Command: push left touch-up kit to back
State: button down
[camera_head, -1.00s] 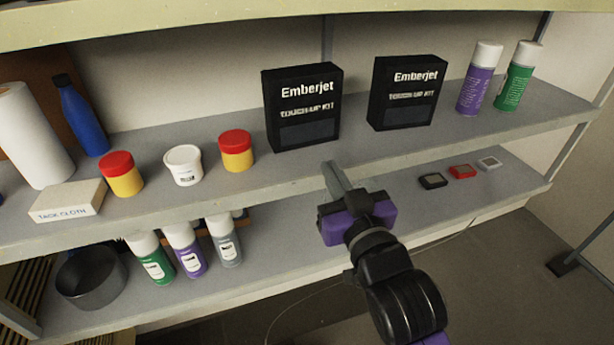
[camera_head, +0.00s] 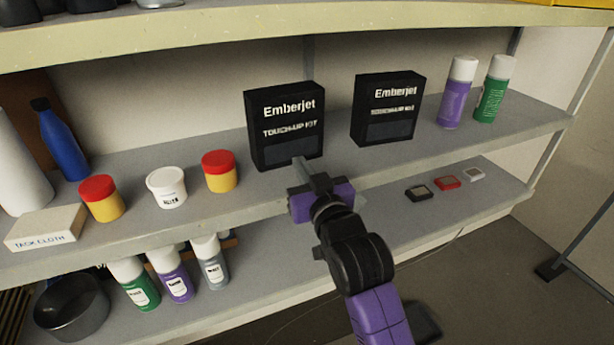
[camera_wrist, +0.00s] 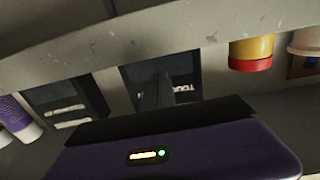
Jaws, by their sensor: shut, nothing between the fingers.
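I cannot tell whether the tips touch the box. In the wrist view the shut fingers (camera_wrist: 156,92) overlap the box's front.
A red-lidded yellow jar (camera_head: 219,171) stands close left of the left kit, then a white tub (camera_head: 167,187). Purple (camera_head: 456,92) and green (camera_head: 494,89) spray cans stand right of the right kit. The shelf's front edge (camera_head: 230,210) runs below my gripper. Bare wall shows behind the kits.

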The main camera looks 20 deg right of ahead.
aim_at(291, 149)
jog(key=shift+w, duration=0.4)
jog(key=shift+w, duration=0.15)
jog(key=shift+w, duration=0.35)
jog(key=shift+w+d+b, duration=0.15)
jog(key=shift+w+b, duration=0.55)
jog(key=shift+w, duration=2)
jog(key=shift+w, duration=0.3)
jog(key=shift+w+b, duration=0.3)
jog(key=shift+w, duration=0.4)
jog(key=shift+w, duration=0.35)
jog(key=shift+w+d+b, duration=0.1)
jog(key=shift+w+b, duration=0.2)
jog(key=shift+w, duration=0.15)
